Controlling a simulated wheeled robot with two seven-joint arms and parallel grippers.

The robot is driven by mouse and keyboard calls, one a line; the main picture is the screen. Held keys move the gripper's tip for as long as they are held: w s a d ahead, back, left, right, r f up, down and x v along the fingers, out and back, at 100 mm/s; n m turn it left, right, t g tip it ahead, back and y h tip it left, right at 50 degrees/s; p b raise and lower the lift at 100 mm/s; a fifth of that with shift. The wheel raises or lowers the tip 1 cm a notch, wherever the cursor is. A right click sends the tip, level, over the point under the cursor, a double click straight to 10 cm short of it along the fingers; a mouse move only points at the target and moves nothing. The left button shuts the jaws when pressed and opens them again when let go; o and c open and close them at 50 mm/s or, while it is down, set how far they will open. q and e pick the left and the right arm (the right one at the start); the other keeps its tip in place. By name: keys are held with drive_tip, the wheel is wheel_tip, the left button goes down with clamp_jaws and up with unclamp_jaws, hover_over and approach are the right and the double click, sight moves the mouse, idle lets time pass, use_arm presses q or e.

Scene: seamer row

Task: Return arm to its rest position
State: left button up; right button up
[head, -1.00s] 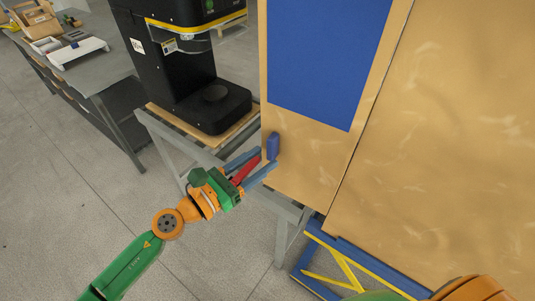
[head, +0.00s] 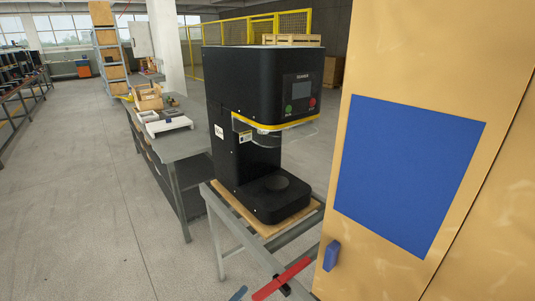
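A black seamer (head: 262,120) stands on a wood-topped grey stand (head: 225,207). A grey bench (head: 185,143) is behind. Left floor is clear.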

use_arm(q)
drive_tip(key=s+a+f+n+g+y, duration=0.3)
drive_tip(key=s+a+f+n, duration=0.2)
drive_tip(key=s+f+n, duration=0.4)
drive_tip(key=s+a+f+n+g+y, duration=0.3)
drive_tip(key=s+a+f+n, duration=0.4)
drive_tip(key=f, duration=0.5)
drive_tip(key=s+f+n+g, duration=0.3)
drive_tip(key=s+n, duration=0.1)
drive_tip(key=s, duration=0.7)
drive_tip(key=s+f+n+g+y, duration=0.1)
drive_tip(key=s+f+n+g, duration=0.1)
drive_tip(key=s, duration=0.9)
drive_tip(key=shift+s+f+n+g, duration=0.25)
drive_tip(key=shift+f+n+g, duration=0.15)
drive_tip(key=shift+f+n, duration=0.45)
drive_tip(key=shift+w+d+r, duration=0.1)
drive_tip(key=shift+d+r, duration=0.05)
